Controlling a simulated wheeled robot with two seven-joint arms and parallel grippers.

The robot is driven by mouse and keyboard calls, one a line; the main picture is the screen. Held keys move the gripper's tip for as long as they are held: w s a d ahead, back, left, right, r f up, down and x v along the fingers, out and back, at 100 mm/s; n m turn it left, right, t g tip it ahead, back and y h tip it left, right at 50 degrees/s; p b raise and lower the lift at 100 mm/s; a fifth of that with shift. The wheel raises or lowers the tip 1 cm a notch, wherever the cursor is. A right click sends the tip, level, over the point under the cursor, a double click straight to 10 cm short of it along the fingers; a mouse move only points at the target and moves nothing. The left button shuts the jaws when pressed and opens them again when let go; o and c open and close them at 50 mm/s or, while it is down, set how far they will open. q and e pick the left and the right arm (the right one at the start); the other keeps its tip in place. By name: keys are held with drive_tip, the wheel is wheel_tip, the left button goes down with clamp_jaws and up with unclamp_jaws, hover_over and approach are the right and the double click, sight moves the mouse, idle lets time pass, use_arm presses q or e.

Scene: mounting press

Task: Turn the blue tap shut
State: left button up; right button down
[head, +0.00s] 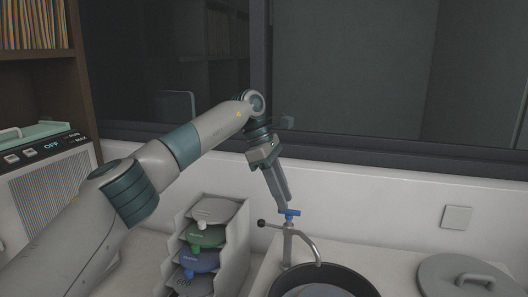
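The blue tap (293,213) is a small blue handle on top of a grey metal spout fitting, right of the picture's middle. The spout curves down to the right over a dark round basin or pot. My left gripper (283,207) points down, with its fingertips at the left part of the blue handle. Whether they touch it I cannot tell. The fingers look close together and the gap between them is not clear. My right gripper is not in view.
A black-knobbed lever (262,223) sticks out left of the spout. The dark basin (345,276) is below it. A grey lid (462,276) lies at the right. A panelled appliance (45,165) stands far left.

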use_arm(q)
drive_tip(key=p+v, duration=0.2)
drive_tip(key=v, duration=1.3)
drive_tip(key=shift+r, duration=0.15)
drive_tip(key=shift+s+a, duration=0.1)
